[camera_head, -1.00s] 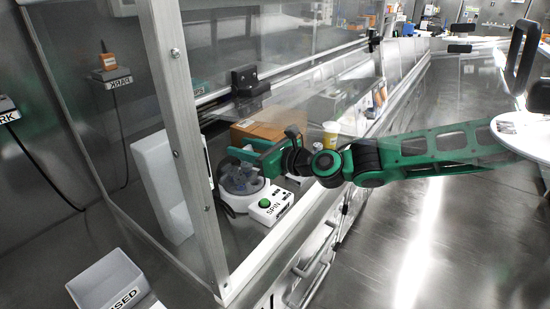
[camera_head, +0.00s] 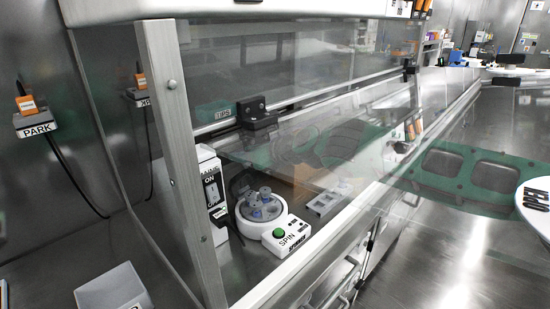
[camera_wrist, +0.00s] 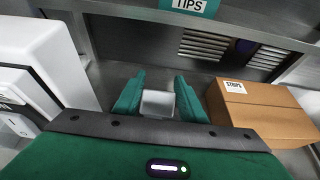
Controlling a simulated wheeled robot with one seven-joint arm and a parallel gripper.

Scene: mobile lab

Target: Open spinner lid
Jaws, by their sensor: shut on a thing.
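The spinner (camera_head: 252,228) is a round white unit inside the glass-fronted hood in the head view. Its blue-grey rotor with tubes (camera_head: 262,206) shows, and a white panel with a green SPIN button (camera_head: 280,233) is at its front. I cannot clearly make out a clear lid on it. My gripper (camera_wrist: 158,101) shows in the wrist view, with two green fingers on either side of a small pale grey thing (camera_wrist: 158,105); I cannot tell if this is the lid's grip.
A brown STRIPS box (camera_wrist: 262,112) is right of my gripper in the wrist view, and a white machine (camera_wrist: 50,55) is at left. The hood's metal post (camera_head: 180,150) and glass stand in front. A grey bin (camera_head: 112,290) is at lower left.

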